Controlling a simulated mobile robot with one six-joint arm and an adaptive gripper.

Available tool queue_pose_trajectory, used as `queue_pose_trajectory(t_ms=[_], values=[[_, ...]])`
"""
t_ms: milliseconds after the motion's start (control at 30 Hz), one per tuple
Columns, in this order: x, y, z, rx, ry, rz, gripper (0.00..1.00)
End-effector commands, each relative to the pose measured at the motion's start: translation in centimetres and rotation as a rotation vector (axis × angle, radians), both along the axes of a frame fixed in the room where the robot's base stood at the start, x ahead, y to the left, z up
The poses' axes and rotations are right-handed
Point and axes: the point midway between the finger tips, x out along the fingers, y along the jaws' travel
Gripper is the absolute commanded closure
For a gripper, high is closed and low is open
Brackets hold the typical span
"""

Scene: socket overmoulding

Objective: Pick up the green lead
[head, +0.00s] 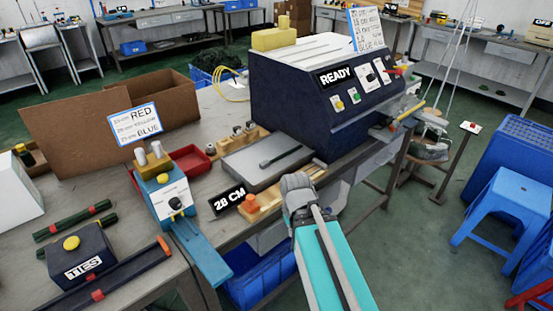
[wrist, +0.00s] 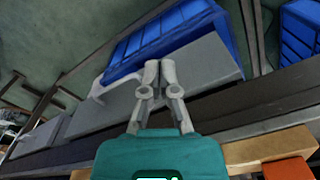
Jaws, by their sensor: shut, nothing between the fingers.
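My gripper (wrist: 159,72) is shut and empty in the wrist view, its two grey fingertips together. It points down past the bench's front edge, over a grey surface and a blue bin. In the head view my arm reaches in from the bottom, right of the 28 CM sign; I cannot make out the fingers there. No lead is at my fingertips. Two dark green rod-like pieces with red bands, one of them here (head: 72,219), lie on the bench at the far left, well away from my gripper. I cannot tell whether either is the green lead.
The dark blue READY machine (head: 325,90) stands at the back. The 28 CM sign (head: 228,199), a blue-and-yellow device (head: 165,190), a red tray (head: 192,161) and the TIES box (head: 82,258) crowd the bench. A blue bin (head: 258,280) sits below; blue stools (head: 500,215) stand right.

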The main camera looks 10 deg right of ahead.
Motion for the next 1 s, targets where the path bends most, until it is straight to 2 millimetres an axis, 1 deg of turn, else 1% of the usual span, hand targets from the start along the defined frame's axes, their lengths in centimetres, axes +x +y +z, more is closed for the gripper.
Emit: queue_pose_trajectory(t_ms=[467, 667, 700, 833, 867, 1000], values=[[0.0, 0.0, 0.0, 0.0, 0.0, 0.0, 1.0], [0.0, 0.0, 0.4, 0.0, -0.001, 0.0, 0.65], [0.1, 0.0, 0.7, 0.0, -0.001, 0.0, 0.57], [0.2, 0.0, 2.0, 0.0, -0.005, 0.0, 0.33], [0.3, 0.0, 2.4, 0.0, -0.006, 0.0, 0.31], [0.5, 0.0, 4.7, 0.0, -0.012, 0.0, 0.31]])
